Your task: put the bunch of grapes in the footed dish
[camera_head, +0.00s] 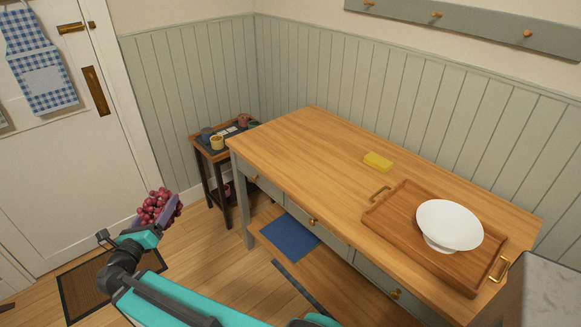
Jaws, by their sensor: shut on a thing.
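The bunch of grapes (155,204) is dark red and shows at the lower left, held up in the air over the floor. The footed dish (450,225) is white, wide and shallow on a short foot. It stands upright on a wooden tray at the right and looks empty. My gripper is far to the left of the dish, beyond the table's left end.
The wooden tray (389,217) has brass handles and lies on the wooden table (300,146). The table's left half is clear. A small side table (201,144) with cups stands in the corner. A grey counter edge (545,290) is at lower right.

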